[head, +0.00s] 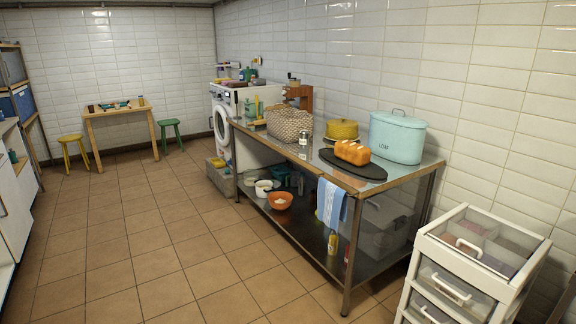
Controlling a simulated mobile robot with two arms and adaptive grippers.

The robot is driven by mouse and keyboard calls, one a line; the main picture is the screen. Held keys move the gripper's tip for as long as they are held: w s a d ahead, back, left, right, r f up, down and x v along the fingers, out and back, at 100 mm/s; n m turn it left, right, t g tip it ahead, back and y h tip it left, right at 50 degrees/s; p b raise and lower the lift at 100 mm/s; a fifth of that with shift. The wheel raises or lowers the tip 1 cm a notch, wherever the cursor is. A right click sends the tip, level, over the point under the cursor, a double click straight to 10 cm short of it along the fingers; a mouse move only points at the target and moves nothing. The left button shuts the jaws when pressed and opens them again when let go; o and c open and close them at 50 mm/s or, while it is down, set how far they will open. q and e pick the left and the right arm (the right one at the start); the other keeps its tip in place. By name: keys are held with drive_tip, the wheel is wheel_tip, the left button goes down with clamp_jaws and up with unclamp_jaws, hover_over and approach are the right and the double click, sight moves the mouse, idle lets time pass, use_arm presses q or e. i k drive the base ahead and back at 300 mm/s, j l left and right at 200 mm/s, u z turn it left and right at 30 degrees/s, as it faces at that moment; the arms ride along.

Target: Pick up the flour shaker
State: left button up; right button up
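A small silver cylinder (303,138) stands upright near the front edge of the steel table (274,144). It looks like the flour shaker, but it is too small in the picture to be sure. It stands between a woven basket (287,123) on its left and a dark oval board (366,172) with a bread loaf (352,152) on its right. Neither of my grippers is in view.
A yellow pot (342,129) and a pale blue bin (397,138) stand behind the loaf. A striped towel (332,203) hangs at the front edge. A white drawer unit (480,262) stands at right front. The tiled floor (150,240) left of the table is clear.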

sight(304, 134)
drive_tip(key=i, duration=1.05)
drive_tip(key=i+l+u, duration=0.15)
drive_tip(key=i, duration=0.95)
